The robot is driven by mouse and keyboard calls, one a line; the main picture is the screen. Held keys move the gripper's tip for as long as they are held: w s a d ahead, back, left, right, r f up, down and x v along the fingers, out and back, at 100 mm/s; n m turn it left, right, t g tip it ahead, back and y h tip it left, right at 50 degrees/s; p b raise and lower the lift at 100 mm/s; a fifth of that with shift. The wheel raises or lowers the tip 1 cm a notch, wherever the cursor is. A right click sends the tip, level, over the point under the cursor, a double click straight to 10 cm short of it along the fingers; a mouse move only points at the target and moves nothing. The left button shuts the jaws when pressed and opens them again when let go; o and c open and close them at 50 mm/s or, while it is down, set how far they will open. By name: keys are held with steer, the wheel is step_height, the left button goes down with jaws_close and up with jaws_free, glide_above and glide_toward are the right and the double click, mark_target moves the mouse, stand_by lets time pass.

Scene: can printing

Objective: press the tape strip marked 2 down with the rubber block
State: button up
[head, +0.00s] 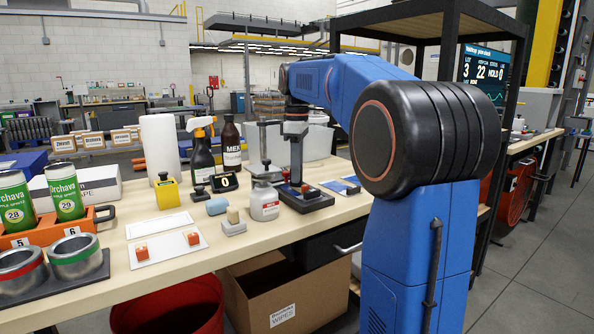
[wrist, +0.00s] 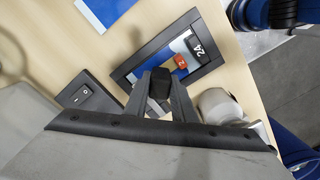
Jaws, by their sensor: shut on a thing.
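My gripper (head: 295,182) is over a black-framed plate (head: 318,202) on the bench. In the wrist view, my gripper (wrist: 162,98) is shut on a dark block (wrist: 160,76), which looks like the rubber block.
A spray bottle (head: 202,150) and a dark MEK bottle (head: 231,145) stand behind. A blue and white sheet (head: 341,187) lies to the right. A white card (head: 155,250) with orange blocks lies front left.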

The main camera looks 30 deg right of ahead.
steer(key=shift+f, duration=0.4)
stand_by(0.8)
steer(key=shift+r, duration=3.5)
